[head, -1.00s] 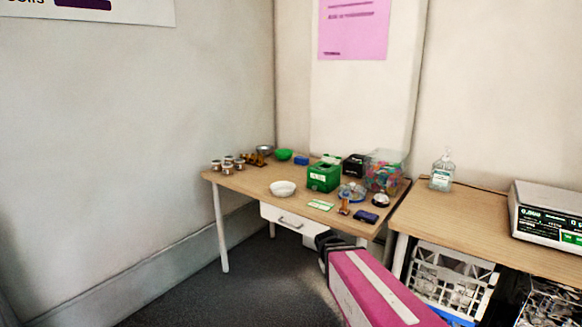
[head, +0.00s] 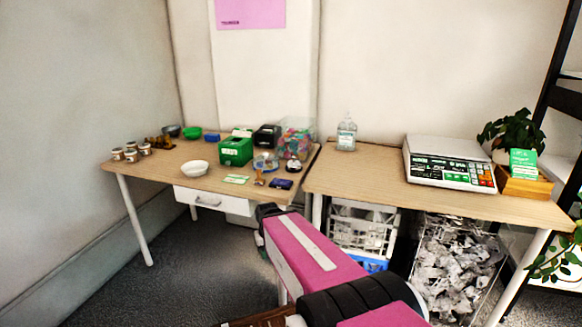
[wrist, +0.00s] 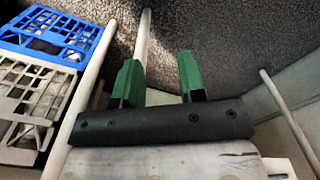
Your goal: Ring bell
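The bell (head: 293,166) looks like a small silver dome on a dark base. It stands near the right front of the left table (head: 150,173), in front of the clear tub, in the head view. My gripper (wrist: 160,78) shows in the wrist view with its two green fingers apart and nothing between them. It is over the dark floor, and the bell is not in the wrist view. In the head view my pink arm reaches toward the table's front edge, lower than the tabletop; the fingers are hidden there.
Around the bell are a clear tub of colourful items (head: 297,138), a green box (head: 235,151), a blue dish (head: 265,162) and a dark blue flat item (head: 282,184). The right table (head: 375,180) holds a bottle (head: 346,133) and a scale (head: 449,163). Crates (head: 362,230) stand below.

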